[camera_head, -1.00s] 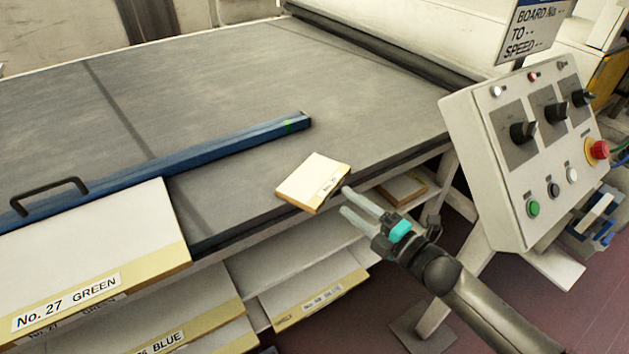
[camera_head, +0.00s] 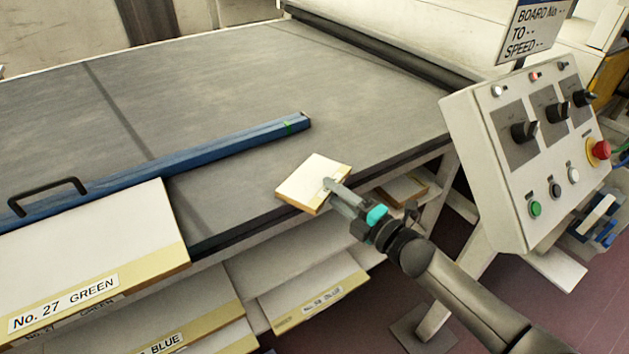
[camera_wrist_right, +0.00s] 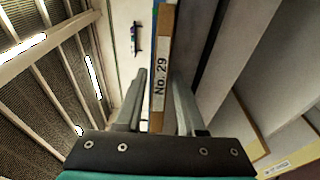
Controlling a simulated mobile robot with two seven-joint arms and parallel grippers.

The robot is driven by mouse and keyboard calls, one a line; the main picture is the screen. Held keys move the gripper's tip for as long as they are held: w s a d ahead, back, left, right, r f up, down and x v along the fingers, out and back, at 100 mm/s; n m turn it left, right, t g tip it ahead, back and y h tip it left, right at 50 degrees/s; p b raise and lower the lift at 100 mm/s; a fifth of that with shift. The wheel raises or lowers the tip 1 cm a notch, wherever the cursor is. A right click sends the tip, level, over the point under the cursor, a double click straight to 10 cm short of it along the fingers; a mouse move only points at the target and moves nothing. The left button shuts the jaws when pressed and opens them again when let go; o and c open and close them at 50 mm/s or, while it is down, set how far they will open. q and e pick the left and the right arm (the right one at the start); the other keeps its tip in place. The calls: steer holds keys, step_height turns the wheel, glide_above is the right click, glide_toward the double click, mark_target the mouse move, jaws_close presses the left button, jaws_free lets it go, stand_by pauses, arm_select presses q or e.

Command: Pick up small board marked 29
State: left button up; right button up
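The small board marked 29 (camera_head: 306,181) lies on the grey belt at its front edge, its corner overhanging. It has a white top and a yellowish front strip. My right gripper (camera_head: 335,190) is at the board's labelled edge, with one finger over the top. In the right wrist view the edge with the "No. 29" label (camera_wrist_right: 160,80) stands between the two spread fingers (camera_wrist_right: 158,100). A gap shows beside the left finger; contact on the other side is unclear. My left gripper is out of view.
A blue bar with a black handle (camera_head: 200,150) lies across the belt (camera_head: 230,75). A board marked No. 27 GREEN (camera_head: 110,250) is at the left, with more boards on shelves below. A control box (camera_head: 520,150) with knobs and a red button stands at the right.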

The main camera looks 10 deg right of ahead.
jaws_close()
steer(key=shift+r, duration=0.1)
stand_by(0.4)
step_height(320, 180, up, 20)
steer(key=p, duration=0.6)
steer(key=shift+p, duration=0.4)
